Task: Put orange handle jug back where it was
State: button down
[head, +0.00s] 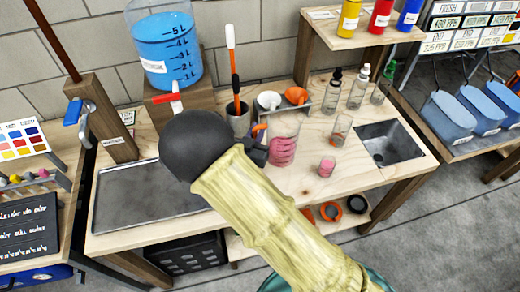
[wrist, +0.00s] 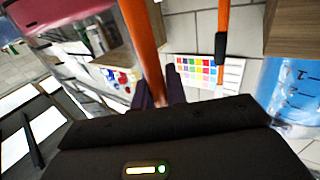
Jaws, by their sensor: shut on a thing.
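The jug (head: 284,146) is clear, with pink-red contents and dark ring marks. It is over the middle of the wooden workbench (head: 300,196); I cannot tell whether its base touches the top. My gripper (head: 259,150) is at its left side, shut on the orange handle, a small bit of which shows in the head view. In the wrist view the orange handle (wrist: 144,40) runs down between the dark fingers (wrist: 158,90), and the pinkish jug body (wrist: 60,12) fills the upper left. My dark wrist hides part of the bench.
A blue tank (head: 165,52) with a red-handled tap stands behind left.

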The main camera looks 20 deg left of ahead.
jog(key=shift+s+a+f, duration=0.1)
jog(key=shift+a+f, duration=0.05)
jog(key=shift+f, duration=0.45)
jog(key=shift+s+a+f, duration=0.1)
jog(key=shift+f, duration=0.5)
jog(key=shift+f+p, duration=0.4)
jog(key=shift+f, duration=1.7)
jog(key=shift+f, duration=0.15)
jog(key=c, duration=1.4)
grip_release()
